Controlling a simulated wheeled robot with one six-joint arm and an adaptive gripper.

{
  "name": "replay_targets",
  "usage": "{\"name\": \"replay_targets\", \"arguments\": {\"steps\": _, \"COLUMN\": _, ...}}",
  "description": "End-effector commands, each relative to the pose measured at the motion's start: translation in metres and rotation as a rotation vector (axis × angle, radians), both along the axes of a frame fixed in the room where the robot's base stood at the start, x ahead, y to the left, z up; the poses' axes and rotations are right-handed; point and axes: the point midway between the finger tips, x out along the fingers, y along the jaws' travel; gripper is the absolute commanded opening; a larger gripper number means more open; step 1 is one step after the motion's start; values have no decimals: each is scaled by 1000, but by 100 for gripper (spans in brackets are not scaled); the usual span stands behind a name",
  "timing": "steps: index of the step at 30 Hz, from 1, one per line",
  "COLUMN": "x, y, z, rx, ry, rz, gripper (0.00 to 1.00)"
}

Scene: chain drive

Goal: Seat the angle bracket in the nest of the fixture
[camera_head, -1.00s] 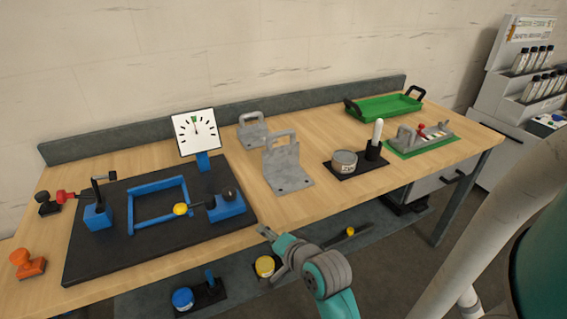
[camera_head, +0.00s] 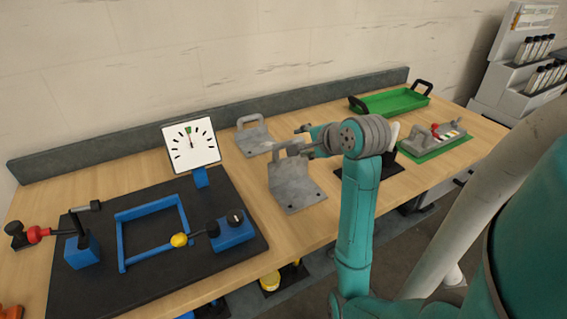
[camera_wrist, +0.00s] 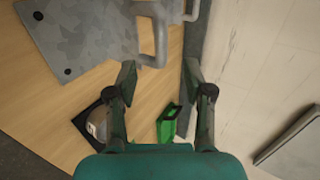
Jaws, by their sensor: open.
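A grey angle bracket (camera_head: 293,190) stands on the wooden bench, with an upright handle loop and a base plate with holes. A second, similar grey bracket (camera_head: 254,139) stands behind it. The fixture is a black plate (camera_head: 110,215) with an empty blue rectangular nest (camera_head: 124,245), clamps and a dial (camera_head: 191,146). My gripper (camera_head: 304,141) is open and empty, near the top of the front bracket. In the wrist view the handle loop of the front bracket (camera_wrist: 160,38) lies just beyond my open fingertips (camera_wrist: 160,72). Whether they touch is unclear.
A black pad with a tin, right of the front bracket, is mostly hidden by my arm; the tin (camera_wrist: 97,124) shows in the wrist view. A green tray (camera_head: 390,101) and a green mat (camera_head: 430,148) with parts lie to the right. A raised grey strip (camera_head: 110,138) edges the back.

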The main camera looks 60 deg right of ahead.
Motion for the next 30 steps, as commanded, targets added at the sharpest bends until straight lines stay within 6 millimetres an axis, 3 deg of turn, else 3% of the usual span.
{"name": "replay_targets", "arguments": {"steps": 30, "x": 74, "y": -42, "z": -59, "rx": 4, "ry": 0, "rz": -4, "gripper": 52}}
